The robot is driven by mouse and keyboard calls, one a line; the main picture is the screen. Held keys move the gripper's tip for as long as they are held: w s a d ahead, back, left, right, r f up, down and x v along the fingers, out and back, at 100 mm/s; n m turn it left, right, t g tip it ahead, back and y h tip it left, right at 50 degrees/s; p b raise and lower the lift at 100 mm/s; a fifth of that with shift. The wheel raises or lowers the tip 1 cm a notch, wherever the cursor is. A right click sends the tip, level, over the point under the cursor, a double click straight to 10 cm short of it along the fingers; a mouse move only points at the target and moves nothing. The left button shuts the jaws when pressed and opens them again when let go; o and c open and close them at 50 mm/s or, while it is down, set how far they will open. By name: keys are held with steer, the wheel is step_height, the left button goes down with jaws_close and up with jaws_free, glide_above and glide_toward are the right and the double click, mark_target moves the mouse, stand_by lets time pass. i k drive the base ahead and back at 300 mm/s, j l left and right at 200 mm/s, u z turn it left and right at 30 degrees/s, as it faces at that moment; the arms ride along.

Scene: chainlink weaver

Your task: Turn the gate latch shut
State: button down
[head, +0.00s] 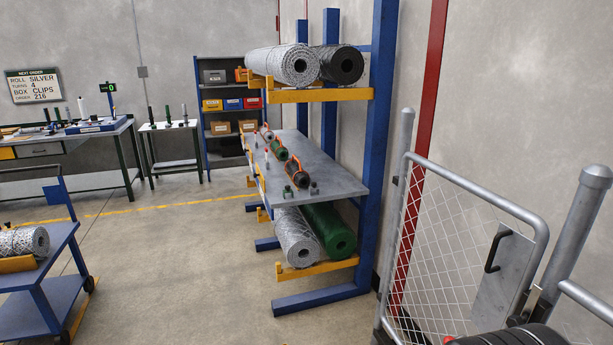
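The gate (440,250) stands at the right, a grey tube frame with chain-link mesh. It carries a flat metal plate (495,272) with a black pull handle (497,247). The gate's free edge is beside a thick round grey post (575,225). A small metal and dark piece that looks like the latch (530,303) sits low between the plate and the post. Its lower part is hidden, and I cannot tell which way it is turned. A black ribbed part, probably of my own arm, covers the bottom edge just below it. I cannot make out my gripper's fingers.
A blue rack (383,130) with mesh rolls and a grey shelf (335,178) stands left of the gate. A blue cart (40,262) with a roll is at far left. Workbenches (75,135) line the back. The concrete floor (180,270) between is clear.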

mark_target(512, 321)
steer(key=z, duration=1.25)
steer(key=i+j, duration=0.1)
steer(key=i, duration=0.25)
